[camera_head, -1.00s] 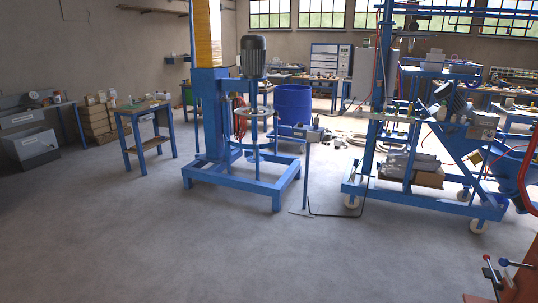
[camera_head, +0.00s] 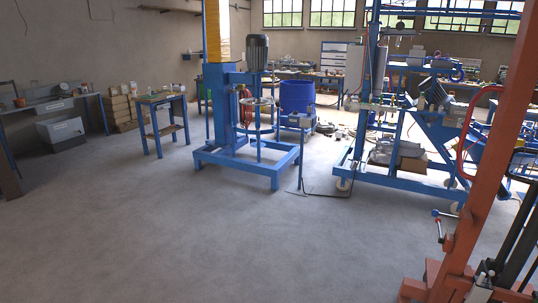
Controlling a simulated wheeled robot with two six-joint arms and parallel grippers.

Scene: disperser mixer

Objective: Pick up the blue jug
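I cannot make out a blue jug in the head view. A large blue drum (camera_head: 297,97) stands on the floor behind the disperser mixer, but it looks like a barrel, not a jug. The blue disperser mixer (camera_head: 215,120) has a grey motor (camera_head: 257,52) on top and a round ring at mid height. A small blue table (camera_head: 163,99) left of it carries small items too tiny to identify. Neither of my grippers shows in the view.
An orange-red lifting machine (camera_head: 463,245) stands close at the right. A wheeled blue frame (camera_head: 410,172) stands at the right behind it. A workbench (camera_head: 50,108), a grey bin (camera_head: 62,132) and stacked boxes (camera_head: 124,112) are at the left. The floor (camera_head: 220,235) in front is clear.

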